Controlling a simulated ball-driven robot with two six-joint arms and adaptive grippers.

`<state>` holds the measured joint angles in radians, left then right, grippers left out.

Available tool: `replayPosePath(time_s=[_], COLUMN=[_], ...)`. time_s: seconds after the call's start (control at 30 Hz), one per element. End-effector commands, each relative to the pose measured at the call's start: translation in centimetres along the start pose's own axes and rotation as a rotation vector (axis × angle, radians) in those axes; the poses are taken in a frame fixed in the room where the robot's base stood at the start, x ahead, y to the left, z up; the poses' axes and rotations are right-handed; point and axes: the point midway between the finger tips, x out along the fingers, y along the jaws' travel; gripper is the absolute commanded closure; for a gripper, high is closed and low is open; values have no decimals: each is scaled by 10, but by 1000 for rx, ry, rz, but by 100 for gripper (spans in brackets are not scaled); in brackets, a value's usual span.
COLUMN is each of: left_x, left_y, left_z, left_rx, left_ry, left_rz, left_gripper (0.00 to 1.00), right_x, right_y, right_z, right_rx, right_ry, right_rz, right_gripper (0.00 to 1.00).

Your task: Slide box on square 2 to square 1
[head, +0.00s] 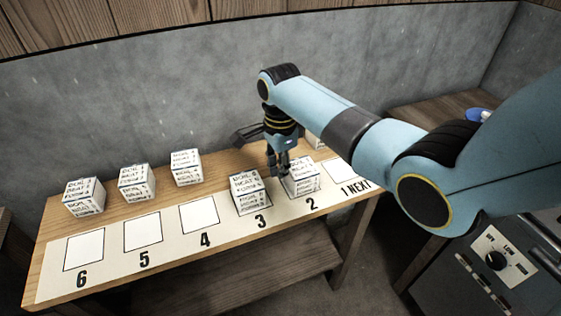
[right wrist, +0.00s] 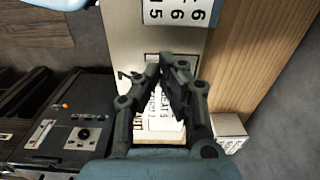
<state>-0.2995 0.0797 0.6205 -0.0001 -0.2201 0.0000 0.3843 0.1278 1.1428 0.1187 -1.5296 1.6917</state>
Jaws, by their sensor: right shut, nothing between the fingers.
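The white lettered box on square 2 (head: 305,180) stands on the strip, covering most of its square. It also shows behind my fingers in the right wrist view (right wrist: 160,122). Square 1 (head: 341,171) is partly hidden by my right arm; the part I see is bare. My right gripper (head: 278,174) points down, shut and empty, in the gap between the boxes on squares 2 and 3. In the right wrist view its fingertips (right wrist: 166,62) are close together. I cannot tell whether they touch the box. My left gripper is not in view.
Another box (head: 250,196) stands on square 3. Squares 4 (head: 199,217), 5 and 6 are empty, with a box behind each. One more box (right wrist: 228,130) stands near the wall, mostly hidden in the head view. A panel with a knob (head: 494,260) is at right.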

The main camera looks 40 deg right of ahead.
Motion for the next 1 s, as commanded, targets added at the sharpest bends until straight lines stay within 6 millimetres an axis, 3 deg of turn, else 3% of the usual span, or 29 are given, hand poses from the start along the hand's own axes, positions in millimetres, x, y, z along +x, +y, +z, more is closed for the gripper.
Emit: replayPosePath(time_s=[0.1, 0.33, 0.8, 0.87, 1.0], left_x=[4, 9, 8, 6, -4], left_y=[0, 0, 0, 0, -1], left_z=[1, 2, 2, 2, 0], left_rx=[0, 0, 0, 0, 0], left_ry=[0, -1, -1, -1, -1], left_rz=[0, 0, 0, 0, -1], left_gripper=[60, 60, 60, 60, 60], right_x=[24, 50, 54, 53, 51], right_y=[1, 0, 0, 0, 0], right_z=[0, 1, -2, -9, -42], right_rx=[-1, -1, -2, -1, 0], right_ry=[0, -1, 1, 3, 6], right_rz=[3, 0, -1, 0, 1], right_gripper=[100, 100, 100, 100, 100])
